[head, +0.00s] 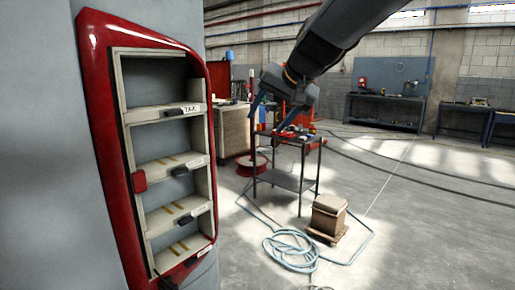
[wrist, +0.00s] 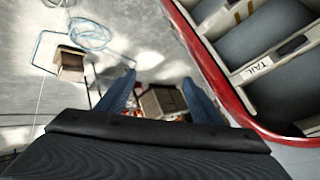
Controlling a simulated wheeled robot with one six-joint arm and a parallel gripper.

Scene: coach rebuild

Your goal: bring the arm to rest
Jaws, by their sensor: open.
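My arm (head: 338,38) reaches in from the top of the head view. My gripper (head: 268,108) hangs at its end, pointing down, with blue fingers apart and nothing seen between them. In the head view it appears in front of the small dark trolley, well above the floor. In the wrist view my gripper (wrist: 162,95) shows its two blue fingers spread wide. The trolley top and a brown box show beyond them, apart from the fingers.
A red-framed shelf unit (head: 107,130) stands at the left; it also shows at the right of the wrist view (wrist: 215,75). The trolley (head: 287,181) holds small items. A cardboard box (head: 328,213) and a coiled hose (head: 290,247) lie on the floor. The right floor is open.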

